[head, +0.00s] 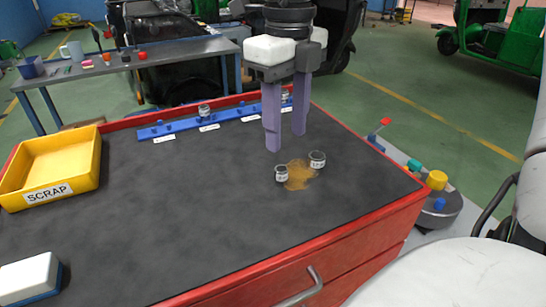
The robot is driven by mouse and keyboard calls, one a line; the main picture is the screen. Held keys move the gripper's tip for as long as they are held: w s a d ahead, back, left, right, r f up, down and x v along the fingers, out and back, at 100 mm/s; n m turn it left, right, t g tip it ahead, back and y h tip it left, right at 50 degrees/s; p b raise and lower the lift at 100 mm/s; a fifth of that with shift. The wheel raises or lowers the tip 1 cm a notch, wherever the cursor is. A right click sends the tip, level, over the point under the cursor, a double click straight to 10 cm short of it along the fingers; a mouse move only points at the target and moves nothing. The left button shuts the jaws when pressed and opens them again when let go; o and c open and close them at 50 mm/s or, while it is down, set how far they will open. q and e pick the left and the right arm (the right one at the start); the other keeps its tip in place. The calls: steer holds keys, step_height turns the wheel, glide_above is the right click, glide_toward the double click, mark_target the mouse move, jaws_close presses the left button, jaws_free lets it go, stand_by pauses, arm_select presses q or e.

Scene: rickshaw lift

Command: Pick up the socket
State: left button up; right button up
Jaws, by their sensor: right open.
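Two small silver-grey sockets with pale labels stand on the dark top of the red cabinet (180,215): one socket (281,174) nearer, the other socket (317,160) to its right. A brown stain (299,175) spreads between them. My right gripper (286,140) points down from above with its two purple fingers apart and nothing between them. Its tips are just behind the two sockets in the picture; their exact height is hard to tell. A blue rail (182,126) at the back carries a socket (204,113) and another (285,97) partly behind the fingers. My left gripper is out of view.
A yellow SCRAP tray (88,178) stands at the left of the top. A white and blue block (30,277) lies at the front left. The middle of the top is clear.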

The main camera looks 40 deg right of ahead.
mark_target(282, 169)
steer(key=f, duration=0.8)
steer(key=shift+a, duration=0.3)
steer(key=shift+w, duration=0.1)
jaws_close()
steer(key=shift+r, duration=0.15)
